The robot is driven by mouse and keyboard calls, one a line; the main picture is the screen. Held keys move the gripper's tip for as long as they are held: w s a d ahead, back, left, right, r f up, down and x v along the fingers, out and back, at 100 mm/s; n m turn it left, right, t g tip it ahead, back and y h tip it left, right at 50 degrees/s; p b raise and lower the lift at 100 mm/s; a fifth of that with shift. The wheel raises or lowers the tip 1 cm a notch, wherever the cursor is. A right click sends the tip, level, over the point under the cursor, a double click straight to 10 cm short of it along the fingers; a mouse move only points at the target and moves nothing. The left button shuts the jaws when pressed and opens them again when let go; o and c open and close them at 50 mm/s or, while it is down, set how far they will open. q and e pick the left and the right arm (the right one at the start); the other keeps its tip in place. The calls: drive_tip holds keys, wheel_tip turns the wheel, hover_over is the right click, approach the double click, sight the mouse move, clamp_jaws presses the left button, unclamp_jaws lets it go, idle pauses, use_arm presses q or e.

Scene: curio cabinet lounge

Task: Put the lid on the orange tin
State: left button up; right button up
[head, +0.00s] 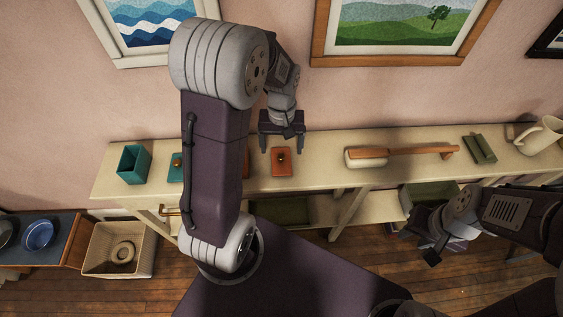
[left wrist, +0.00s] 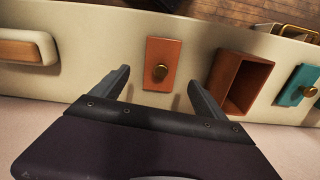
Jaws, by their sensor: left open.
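The orange lid (head: 281,168) lies flat on the cream shelf top, its brass knob up. It also shows in the left wrist view (left wrist: 153,53). The orange tin (left wrist: 226,74) stands open and empty beside it; in the head view my left arm hides nearly all of it. My left gripper (head: 282,145) is open and empty, above and just behind the lid. In the left wrist view its fingers (left wrist: 157,85) are apart on either side of the lid's knob, not touching it. My right gripper (head: 422,244) hangs low in front of the shelf at the right, its jaw gap unclear.
A teal tin (head: 132,165) and a teal lid (left wrist: 296,86) are on the shelf at the left in the head view. A long wooden-handled brush (head: 400,153), a green object (head: 479,149) and a cream jug (head: 540,136) are to the right. A wall rises behind the shelf.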

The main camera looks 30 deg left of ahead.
sight(281, 156)
use_arm(q)
drive_tip(key=shift+w+a+f, duration=0.1)
drive_tip(key=shift+a+f, duration=0.1)
drive_tip(key=f, duration=0.3)
drive_tip(key=f+b, duration=0.1)
drive_tip(key=shift+s+d+f, duration=0.3)
drive_tip(key=shift+f, duration=0.05)
drive_tip(key=shift+a+f, duration=0.1)
drive_tip(key=shift+f, duration=0.05)
drive_tip(key=c, duration=1.4)
